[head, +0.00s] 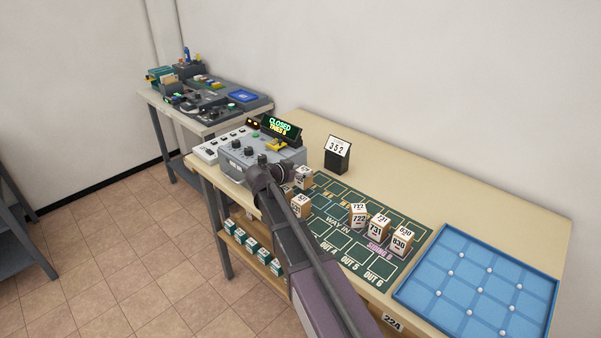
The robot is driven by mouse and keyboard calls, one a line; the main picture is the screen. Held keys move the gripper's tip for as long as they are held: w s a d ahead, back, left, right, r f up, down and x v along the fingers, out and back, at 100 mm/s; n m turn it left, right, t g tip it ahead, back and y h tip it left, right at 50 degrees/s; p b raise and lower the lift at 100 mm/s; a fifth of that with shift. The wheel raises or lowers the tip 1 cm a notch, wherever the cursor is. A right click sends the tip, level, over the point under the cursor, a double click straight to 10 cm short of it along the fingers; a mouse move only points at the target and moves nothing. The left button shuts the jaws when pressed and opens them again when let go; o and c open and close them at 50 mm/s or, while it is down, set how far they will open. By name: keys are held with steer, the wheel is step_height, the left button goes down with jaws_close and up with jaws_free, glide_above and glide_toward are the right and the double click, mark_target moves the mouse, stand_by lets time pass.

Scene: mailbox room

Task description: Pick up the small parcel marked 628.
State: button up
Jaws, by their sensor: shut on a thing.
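My gripper (287,188) is at the left end of the green mat, largely hidden behind my own arm. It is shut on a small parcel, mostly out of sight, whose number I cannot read. Two small parcels show beside it: one at the mat's back left corner (303,177) and one in front of that (300,207). Their numbers are too small to read surely. Parcels 722 (358,215), 731 (377,227) and 830 (401,241) stand apart on the mat's right part. I cannot make out the mark 628 anywhere.
The green mat (335,224) has lettered and outlined spaces. A grey machine (240,156) with a "CLOSED" display (281,126) stands left of it. A black stand showing 352 (337,154) is behind. A blue tray (480,285) with white knobs lies right. The bench's back right is clear.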

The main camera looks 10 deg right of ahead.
steer(key=shift+r+p, duration=3.35)
steer(key=shift+r, duration=0.35)
steer(key=shift+s, duration=0.1)
